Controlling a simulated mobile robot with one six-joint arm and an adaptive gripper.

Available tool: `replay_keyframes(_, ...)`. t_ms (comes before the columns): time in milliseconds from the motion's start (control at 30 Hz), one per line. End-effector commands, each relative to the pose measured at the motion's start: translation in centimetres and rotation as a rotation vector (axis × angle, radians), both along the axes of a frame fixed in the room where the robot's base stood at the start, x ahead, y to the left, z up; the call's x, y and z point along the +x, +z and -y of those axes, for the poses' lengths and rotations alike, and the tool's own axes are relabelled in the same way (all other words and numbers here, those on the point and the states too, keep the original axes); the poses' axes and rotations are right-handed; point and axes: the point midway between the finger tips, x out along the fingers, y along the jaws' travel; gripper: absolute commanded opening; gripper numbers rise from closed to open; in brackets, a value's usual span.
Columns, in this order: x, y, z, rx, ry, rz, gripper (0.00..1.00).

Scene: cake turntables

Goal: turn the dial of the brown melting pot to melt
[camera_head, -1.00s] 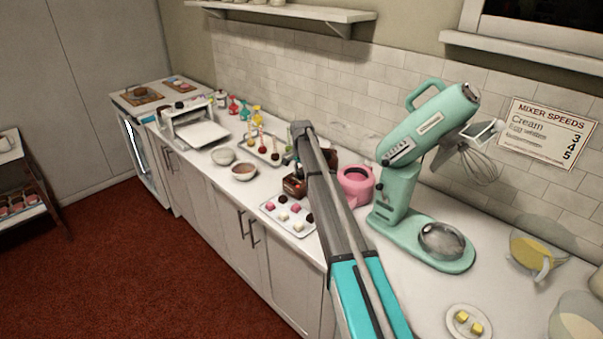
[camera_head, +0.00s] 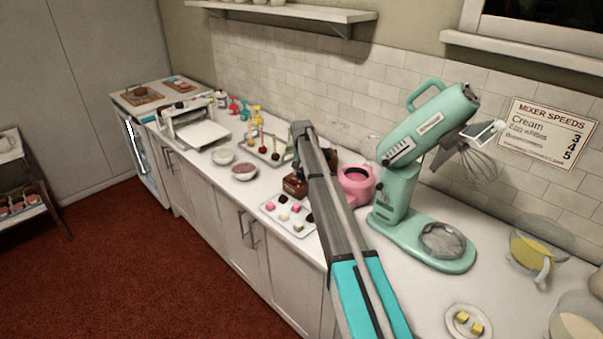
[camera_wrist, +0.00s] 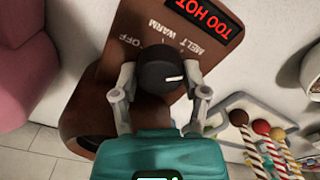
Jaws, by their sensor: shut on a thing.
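The brown melting pot (camera_head: 294,187) stands on the counter, partly hidden behind my arm in the head view. In the wrist view its brown front (camera_wrist: 85,120) is close and tilted. Its round black dial (camera_wrist: 158,68) sits between the two fingers of my gripper (camera_wrist: 160,78), which is shut on it. The dial's white mark points right and slightly down in the picture. The words OFF, WARM and MELT run in an arc above the dial, with MELT at upper right. A black TOO HOT display (camera_wrist: 212,18) with red letters is above them.
A pink pot (camera_head: 356,184) stands right of the brown one, then a mint stand mixer (camera_head: 400,190). A tray of sweets (camera_head: 298,228) lies in front. A tray of cake pops (camera_wrist: 235,105) is close by at right in the wrist view.

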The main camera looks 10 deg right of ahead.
Motion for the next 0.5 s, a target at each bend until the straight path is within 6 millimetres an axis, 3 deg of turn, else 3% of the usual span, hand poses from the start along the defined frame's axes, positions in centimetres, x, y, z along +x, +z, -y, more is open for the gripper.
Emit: replay_keyframes(500, -0.13, -0.03, 0.07, 0.0, 0.364, -0.003, 0.1)
